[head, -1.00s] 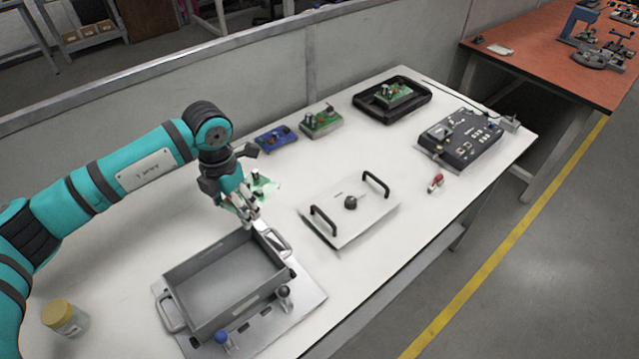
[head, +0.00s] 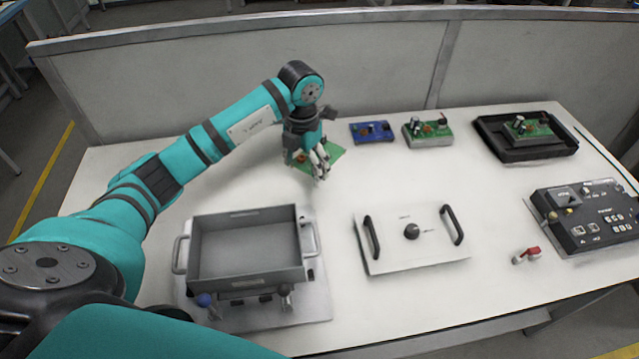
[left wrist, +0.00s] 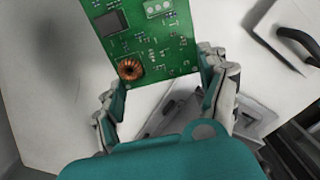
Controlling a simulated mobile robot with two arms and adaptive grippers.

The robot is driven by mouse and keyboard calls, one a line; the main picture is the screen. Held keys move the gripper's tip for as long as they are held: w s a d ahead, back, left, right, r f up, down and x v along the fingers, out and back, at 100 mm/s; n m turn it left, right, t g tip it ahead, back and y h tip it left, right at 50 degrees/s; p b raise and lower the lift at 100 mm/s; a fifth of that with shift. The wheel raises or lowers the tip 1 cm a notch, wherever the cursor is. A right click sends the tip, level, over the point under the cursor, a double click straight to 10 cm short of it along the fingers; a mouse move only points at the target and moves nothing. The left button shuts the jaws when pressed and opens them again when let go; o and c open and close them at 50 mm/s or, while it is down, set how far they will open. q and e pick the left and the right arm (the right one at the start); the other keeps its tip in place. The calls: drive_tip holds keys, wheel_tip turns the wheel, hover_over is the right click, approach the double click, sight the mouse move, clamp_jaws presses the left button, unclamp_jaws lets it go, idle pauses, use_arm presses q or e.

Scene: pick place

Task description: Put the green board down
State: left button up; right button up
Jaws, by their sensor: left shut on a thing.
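The green board (head: 331,154) is a circuit board with a dark chip, a copper coil and a pale terminal block, seen large in the left wrist view (left wrist: 150,40). My left gripper (head: 319,168) is shut on it, with one finger at each side of the board in the left wrist view (left wrist: 165,85). The board is over the white table, behind the grey box. The gripper hides part of it in the head view. A soft shadow lies apart from it, so it appears to be above the table. My right gripper is not in view.
The grey open box (head: 246,247) stands in front of the board. A white lid with black handles (head: 411,258) lies to its right. A blue board (head: 372,131), another green board (head: 428,133) and a black tray (head: 490,145) line the back. The table left of my gripper is clear.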

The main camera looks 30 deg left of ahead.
sight(307, 192)
use_arm(q)
wheel_tip(307, 192, down, 2)
drive_tip(key=shift+f, duration=0.25)
wheel_tip(307, 192, down, 4)
drive_tip(key=shift+d+r+p, duration=0.1)
drive_tip(key=shift+r+p, duration=0.05)
drive_tip(key=shift+p, duration=0.2)
drive_tip(key=shift+w+f, duration=0.1)
drive_tip(key=shift+f, duration=0.1)
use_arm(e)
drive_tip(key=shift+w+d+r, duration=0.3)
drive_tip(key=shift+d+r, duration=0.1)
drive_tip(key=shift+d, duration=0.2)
use_arm(q)
drive_tip(key=shift+f, duration=0.1)
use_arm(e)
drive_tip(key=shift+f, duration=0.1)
use_arm(q)
drive_tip(key=o, duration=1.2)
drive_tip(key=shift+c, duration=0.2)
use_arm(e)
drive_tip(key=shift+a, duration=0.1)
